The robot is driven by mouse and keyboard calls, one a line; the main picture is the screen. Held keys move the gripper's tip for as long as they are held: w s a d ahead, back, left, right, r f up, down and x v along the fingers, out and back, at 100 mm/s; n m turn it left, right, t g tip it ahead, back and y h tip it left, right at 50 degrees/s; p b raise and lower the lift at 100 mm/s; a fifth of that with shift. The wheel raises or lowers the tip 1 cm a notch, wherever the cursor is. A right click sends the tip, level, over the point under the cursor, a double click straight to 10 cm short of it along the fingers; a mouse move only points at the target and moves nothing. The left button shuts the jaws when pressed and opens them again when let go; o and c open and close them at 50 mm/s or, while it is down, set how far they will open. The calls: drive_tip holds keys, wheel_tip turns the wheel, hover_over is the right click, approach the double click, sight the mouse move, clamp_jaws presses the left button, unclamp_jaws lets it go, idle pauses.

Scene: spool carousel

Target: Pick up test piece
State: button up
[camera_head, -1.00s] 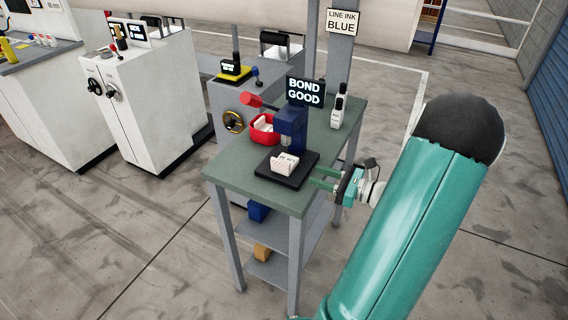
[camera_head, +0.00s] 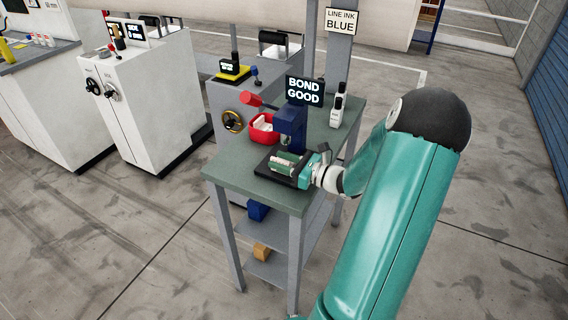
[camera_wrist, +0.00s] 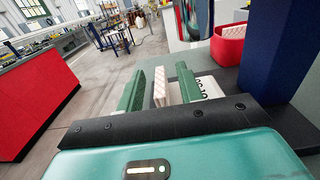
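The test piece (camera_wrist: 210,88) is a small white block with dark lettering. It lies on the black base plate (camera_head: 265,167) of the blue bench press (camera_head: 291,128). My gripper (camera_head: 286,163) is low over this plate, with its green fingers reaching across the piece and hiding most of it in the head view. In the wrist view my gripper (camera_wrist: 160,72) is open. A ribbed white upright part stands between the two fingers with a narrow gap on each side. The lettered part shows just right of the right finger. I see no firm contact.
A red bin (camera_head: 263,131) with white pieces stands beside the press. A sign reading BOND GOOD (camera_head: 304,91) and white bottles (camera_head: 337,108) stand at the back of the green-grey table (camera_head: 236,165). The table's front left is clear.

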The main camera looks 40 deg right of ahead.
drive_tip(key=shift+w+a, duration=0.1)
drive_tip(key=shift+w, duration=0.2)
clamp_jaws()
